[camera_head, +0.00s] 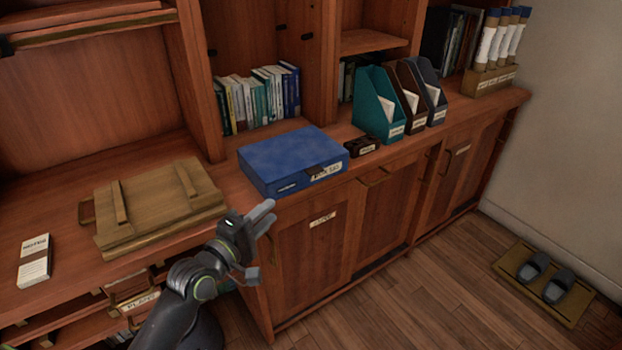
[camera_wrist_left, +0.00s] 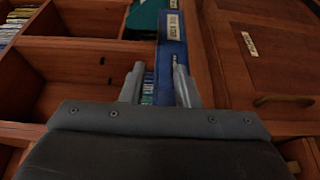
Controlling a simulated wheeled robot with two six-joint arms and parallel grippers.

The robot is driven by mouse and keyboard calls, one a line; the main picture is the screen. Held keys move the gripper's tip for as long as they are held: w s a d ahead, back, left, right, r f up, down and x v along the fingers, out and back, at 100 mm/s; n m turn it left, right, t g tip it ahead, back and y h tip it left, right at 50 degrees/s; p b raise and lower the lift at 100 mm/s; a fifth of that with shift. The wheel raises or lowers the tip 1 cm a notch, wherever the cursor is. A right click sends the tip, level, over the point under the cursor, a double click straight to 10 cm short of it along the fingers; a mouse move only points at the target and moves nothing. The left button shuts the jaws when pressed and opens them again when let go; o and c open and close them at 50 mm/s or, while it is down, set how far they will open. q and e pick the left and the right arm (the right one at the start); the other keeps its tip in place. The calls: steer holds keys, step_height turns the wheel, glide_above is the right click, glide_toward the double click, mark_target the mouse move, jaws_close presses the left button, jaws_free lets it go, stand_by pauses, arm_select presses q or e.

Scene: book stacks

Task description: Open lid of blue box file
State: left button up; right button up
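The blue box file (camera_head: 290,158) lies flat on the wooden counter with its lid shut. Its front side faces the counter's front edge and carries a pale label. My left gripper (camera_head: 271,211) is just in front of and below the box's near left corner, apart from it as far as I can tell. In the left wrist view, the fingers of my left gripper (camera_wrist_left: 159,68) are spread with nothing held between them. The blue front of the box file (camera_wrist_left: 172,52) shows beyond the fingertips. My right gripper is in neither view.
Books (camera_head: 258,98) stand behind. Cabinet doors (camera_head: 310,250) lie below the counter edge.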

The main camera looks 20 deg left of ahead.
mark_target(311, 173)
arm_select(q)
steer(key=b+x, duration=0.1)
steer(key=x, duration=1.6)
steer(key=shift+w+d+b, duration=0.15)
steer(key=shift+b, duration=0.25)
jaws_close()
